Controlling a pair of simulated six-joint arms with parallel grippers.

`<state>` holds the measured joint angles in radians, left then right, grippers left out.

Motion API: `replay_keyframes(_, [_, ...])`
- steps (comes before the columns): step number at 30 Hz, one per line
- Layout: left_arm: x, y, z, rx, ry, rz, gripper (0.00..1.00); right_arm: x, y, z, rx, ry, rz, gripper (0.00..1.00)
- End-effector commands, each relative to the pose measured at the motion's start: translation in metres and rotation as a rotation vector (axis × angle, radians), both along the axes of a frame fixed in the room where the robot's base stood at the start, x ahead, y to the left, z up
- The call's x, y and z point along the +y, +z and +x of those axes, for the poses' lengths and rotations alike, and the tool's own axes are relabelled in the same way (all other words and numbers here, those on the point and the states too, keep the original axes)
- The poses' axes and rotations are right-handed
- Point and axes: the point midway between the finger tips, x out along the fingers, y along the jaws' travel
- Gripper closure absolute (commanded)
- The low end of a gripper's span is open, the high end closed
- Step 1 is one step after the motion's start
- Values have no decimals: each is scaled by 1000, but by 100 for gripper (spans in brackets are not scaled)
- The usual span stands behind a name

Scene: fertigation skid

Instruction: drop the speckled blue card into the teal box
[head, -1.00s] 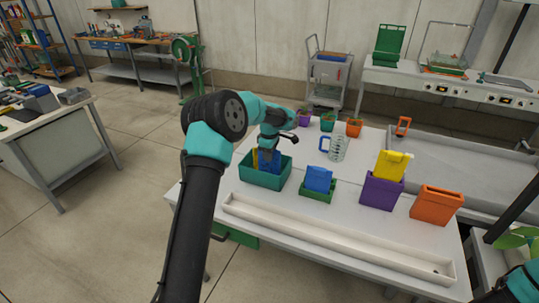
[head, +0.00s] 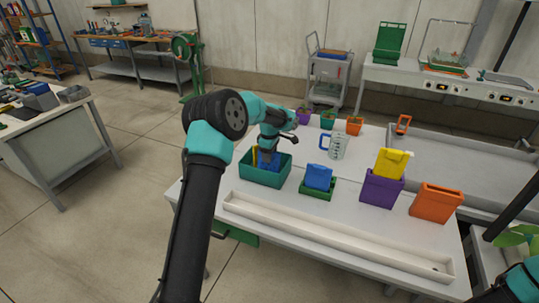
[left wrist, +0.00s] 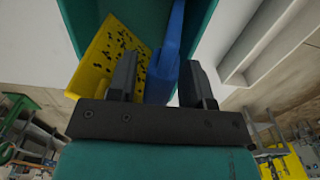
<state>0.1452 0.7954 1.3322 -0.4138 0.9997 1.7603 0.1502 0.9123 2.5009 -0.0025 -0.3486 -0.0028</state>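The teal box (head: 265,178) stands at the left of the white table. A blue card (head: 268,160) is inside it, beside a yellow card with dark speckles (left wrist: 103,55). My left gripper (head: 268,148) is over the box, pointing down. In the left wrist view the blue card (left wrist: 165,55) shows nearly edge-on between the two fingers, which stand apart with gaps beside it. Speckles on this card cannot be made out. My right gripper is not seen; only a bit of my right arm shows at the lower right.
A green holder (head: 317,191) with another blue card (head: 318,176), a purple box (head: 381,190) with a yellow card (head: 391,163), and an orange box (head: 436,204) stand to the right. A long white trough (head: 330,241) runs along the front. A clear jug (head: 337,147) stands behind.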

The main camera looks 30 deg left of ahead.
Motion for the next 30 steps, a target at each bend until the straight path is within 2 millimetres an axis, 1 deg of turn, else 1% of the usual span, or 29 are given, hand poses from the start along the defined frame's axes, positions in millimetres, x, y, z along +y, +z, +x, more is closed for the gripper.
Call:
replay_keyframes(9, [0,1,0,0,0,0,50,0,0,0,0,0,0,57])
replay_keyframes(14, [0,10,0,-1,0,0,50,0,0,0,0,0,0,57])
replay_keyframes(17, [0,22,0,-3,0,1,50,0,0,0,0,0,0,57])
replay_keyframes(20, [0,39,0,-3,0,0,50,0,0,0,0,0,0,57])
replay_keyframes(30, [0,103,0,-4,0,1,50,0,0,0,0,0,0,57])
